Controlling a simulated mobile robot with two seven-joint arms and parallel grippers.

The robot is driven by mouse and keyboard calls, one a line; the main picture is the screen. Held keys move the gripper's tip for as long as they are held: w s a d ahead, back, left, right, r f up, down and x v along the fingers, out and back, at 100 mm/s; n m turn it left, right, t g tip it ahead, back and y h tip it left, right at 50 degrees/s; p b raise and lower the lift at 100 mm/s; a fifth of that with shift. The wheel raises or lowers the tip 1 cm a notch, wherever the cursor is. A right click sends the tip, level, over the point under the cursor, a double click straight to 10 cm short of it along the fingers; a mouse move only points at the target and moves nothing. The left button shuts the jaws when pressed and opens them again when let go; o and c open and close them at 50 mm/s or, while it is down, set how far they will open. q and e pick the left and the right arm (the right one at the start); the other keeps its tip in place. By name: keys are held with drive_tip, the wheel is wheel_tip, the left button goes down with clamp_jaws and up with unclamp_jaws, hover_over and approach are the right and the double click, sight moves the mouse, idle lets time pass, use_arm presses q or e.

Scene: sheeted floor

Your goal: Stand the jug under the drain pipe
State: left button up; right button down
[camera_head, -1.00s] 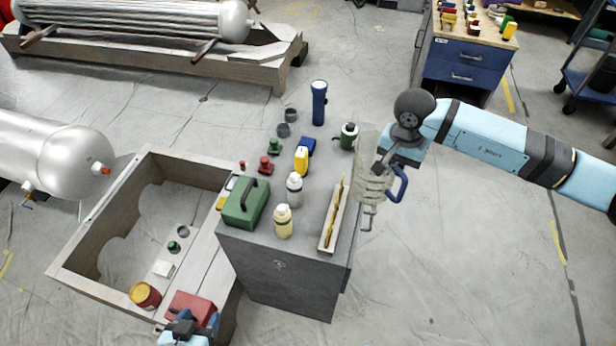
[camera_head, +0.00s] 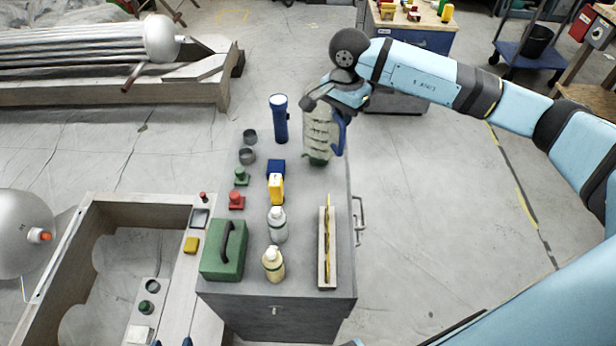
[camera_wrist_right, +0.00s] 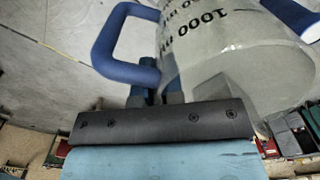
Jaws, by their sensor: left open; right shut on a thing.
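The jug (camera_head: 317,128) is translucent grey with a blue handle and dark markings. My right gripper (camera_head: 328,101) is shut on it and holds it over the back right of the grey cabinet. The jug and its handle also fill the top of the right wrist view (camera_wrist_right: 235,50). At the far left, a silver tank (camera_head: 18,230) carries a short outlet with an orange end (camera_head: 40,235); I cannot tell whether this is the drain pipe. Only the tips of my left gripper (camera_head: 172,342) show at the bottom edge, apart and empty.
The cabinet top (camera_head: 300,190) holds a blue torch (camera_head: 280,118), bottles (camera_head: 275,263), a green box (camera_head: 223,250) and a narrow tray (camera_head: 328,250). A wooden frame (camera_head: 70,265) stands between tank and cabinet. The floor right of the cabinet is clear.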

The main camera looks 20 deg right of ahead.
use_arm(q)
drive_tip(key=shift+s+r+p, duration=0.1)
drive_tip(key=shift+r+p, duration=0.8)
use_arm(e)
wheel_tip(320, 180, down, 20)
drive_tip(key=shift+r, duration=0.25)
drive_tip(key=shift+s, duration=0.1)
drive_tip(key=shift+f, duration=0.1)
drive_tip(key=c, duration=1.3)
unclamp_jaws()
use_arm(q)
drive_tip(key=shift+f, duration=0.1)
use_arm(e)
drive_tip(key=shift+o, duration=0.3)
